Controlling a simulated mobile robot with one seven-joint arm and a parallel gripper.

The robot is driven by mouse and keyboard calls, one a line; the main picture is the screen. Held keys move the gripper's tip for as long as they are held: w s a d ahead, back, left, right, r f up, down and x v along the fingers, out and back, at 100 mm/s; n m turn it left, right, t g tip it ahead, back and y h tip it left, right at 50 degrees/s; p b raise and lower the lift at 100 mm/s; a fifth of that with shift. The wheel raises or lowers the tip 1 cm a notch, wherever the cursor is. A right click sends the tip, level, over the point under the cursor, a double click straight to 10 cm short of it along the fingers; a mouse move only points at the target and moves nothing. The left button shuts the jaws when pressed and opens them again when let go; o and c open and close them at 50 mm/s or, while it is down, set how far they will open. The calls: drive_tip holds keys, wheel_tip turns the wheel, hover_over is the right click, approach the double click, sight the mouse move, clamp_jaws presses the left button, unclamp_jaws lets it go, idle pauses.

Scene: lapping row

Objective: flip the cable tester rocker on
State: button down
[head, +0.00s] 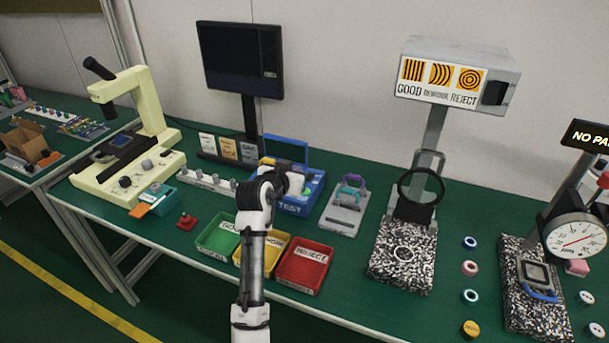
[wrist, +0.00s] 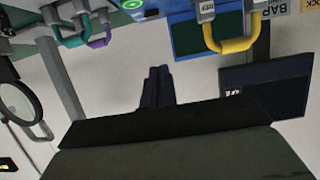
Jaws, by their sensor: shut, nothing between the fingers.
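The cable tester (head: 298,207) is a blue box with "TEST" on its front, in the middle of the green bench in the head view. My arm's end and gripper (head: 295,183) are over its left and middle part and hide much of its top. In the wrist view, which looks upside down, my gripper (wrist: 157,88) shows as dark shut fingers with nothing between them. A dark green panel with a yellow loop (wrist: 228,45) shows above them there, likely part of the tester. I cannot make out the rocker or its position in either view. Whether the fingers touch the tester is unclear.
Green (head: 217,236), yellow (head: 262,256) and red (head: 306,267) trays lie in front of the tester. A grey fixture with teal and purple handles (head: 347,208) stands close on its right. A monitor (head: 240,60) is behind left, and a magnifier stand (head: 402,262) is farther right.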

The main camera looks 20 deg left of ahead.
drive_tip(key=p, duration=0.2)
hover_over(309, 176)
drive_tip(key=s, duration=0.3)
drive_tip(key=f, duration=0.2)
drive_tip(key=shift+w+a+f, duration=0.1)
drive_tip(key=shift+w+f, duration=0.1)
drive_tip(key=shift+f, duration=0.15)
drive_tip(key=f, duration=0.1)
drive_tip(key=f+p, duration=0.1)
drive_tip(key=shift+s+f, duration=0.35)
drive_tip(key=shift+f, duration=0.75)
